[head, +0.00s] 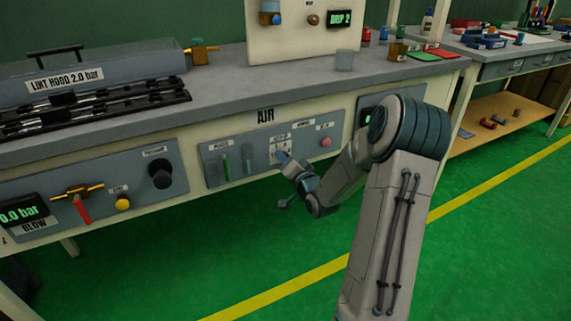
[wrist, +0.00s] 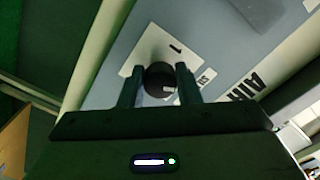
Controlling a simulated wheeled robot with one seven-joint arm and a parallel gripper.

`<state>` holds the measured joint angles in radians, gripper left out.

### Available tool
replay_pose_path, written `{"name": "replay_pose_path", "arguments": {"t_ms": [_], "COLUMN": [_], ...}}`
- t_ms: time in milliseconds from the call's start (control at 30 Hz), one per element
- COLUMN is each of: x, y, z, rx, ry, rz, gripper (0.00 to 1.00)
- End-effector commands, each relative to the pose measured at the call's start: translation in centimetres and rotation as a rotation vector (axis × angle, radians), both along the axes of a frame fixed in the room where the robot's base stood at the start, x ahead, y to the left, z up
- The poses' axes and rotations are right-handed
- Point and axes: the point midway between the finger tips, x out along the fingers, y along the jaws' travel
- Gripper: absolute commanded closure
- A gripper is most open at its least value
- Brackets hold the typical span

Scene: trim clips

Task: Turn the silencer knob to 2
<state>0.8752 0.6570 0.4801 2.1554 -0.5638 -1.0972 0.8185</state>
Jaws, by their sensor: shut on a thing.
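The round dark knob (wrist: 158,74) sits on a white scale plate (wrist: 146,48) on the grey AIR panel in the wrist view. A small pale mark shows on the knob. A numeral like 1 is readable on the plate; other numerals are hidden or too small. My gripper (wrist: 158,84) is shut on the knob, one finger on each side. In the head view my gripper (head: 284,158) reaches the scale plate (head: 281,144) on the AIR panel and hides the knob. The small label above it is too blurred to read surely.
The AIR panel (head: 212,176) also has a green lever (head: 227,166), a grey lever (head: 248,162) and a red button (head: 325,142). The BLOW panel (head: 95,212) at left carries a brass valve with a red handle (head: 82,209) and a black knob (head: 160,174). Open green floor lies in front.

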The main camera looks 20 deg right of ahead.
Motion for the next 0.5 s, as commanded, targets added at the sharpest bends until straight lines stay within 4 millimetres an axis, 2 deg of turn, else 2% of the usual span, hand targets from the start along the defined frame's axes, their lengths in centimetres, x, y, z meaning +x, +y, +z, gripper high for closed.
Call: {"name": "replay_pose_path", "arguments": {"t_ms": [500], "x": [-0.07], "y": [-0.08], "z": [-0.13], "rx": [-0.079], "ry": [0.001], "rz": [-0.002], "gripper": [0.93]}}
